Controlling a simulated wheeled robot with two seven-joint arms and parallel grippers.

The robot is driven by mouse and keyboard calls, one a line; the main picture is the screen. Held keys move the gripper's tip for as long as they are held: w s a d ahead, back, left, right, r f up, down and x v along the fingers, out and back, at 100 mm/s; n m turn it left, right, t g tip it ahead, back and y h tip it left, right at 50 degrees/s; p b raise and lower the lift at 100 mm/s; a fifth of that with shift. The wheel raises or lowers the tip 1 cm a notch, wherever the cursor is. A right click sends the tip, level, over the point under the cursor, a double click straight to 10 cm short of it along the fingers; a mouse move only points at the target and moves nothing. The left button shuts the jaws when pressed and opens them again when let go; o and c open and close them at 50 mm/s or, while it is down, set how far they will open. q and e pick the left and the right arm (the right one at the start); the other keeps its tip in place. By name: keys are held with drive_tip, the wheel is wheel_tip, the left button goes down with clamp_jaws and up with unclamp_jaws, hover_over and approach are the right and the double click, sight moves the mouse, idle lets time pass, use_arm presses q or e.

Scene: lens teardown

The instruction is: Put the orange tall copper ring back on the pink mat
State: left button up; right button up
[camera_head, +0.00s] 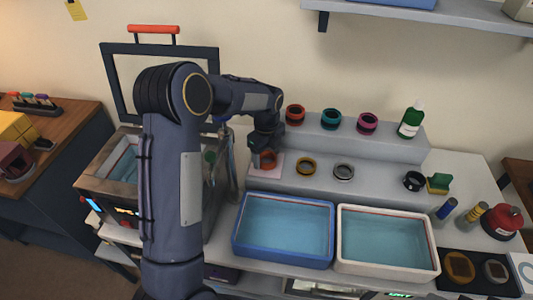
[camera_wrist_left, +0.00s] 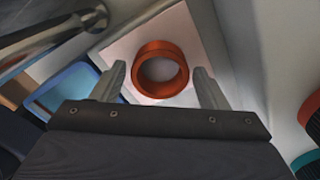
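The orange copper ring (camera_head: 268,159) stands on the pink mat (camera_head: 258,172), on the grey step at the back of the bench. In the left wrist view the ring (camera_wrist_left: 160,69) lies between my left gripper's fingers, with the pale pink mat (camera_wrist_left: 189,30) under it. My left gripper (camera_wrist_left: 160,85) is open, with a gap between each finger and the ring. In the head view the left gripper (camera_head: 262,150) is right at the ring and partly hides it and the mat. My right gripper does not show.
Red (camera_head: 295,115), teal (camera_head: 331,120) and pink (camera_head: 367,123) rings stand on the upper step. Blue (camera_head: 284,229) and white (camera_head: 387,240) trays are in front.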

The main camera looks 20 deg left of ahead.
use_arm(q)
drive_tip(key=shift+o, duration=0.8)
drive_tip(key=shift+r, duration=0.1)
drive_tip(key=shift+r, duration=0.2)
wheel_tip(320, 180, up, 12)
drive_tip(key=shift+b, duration=0.4)
drive_tip(key=shift+f, duration=0.15)
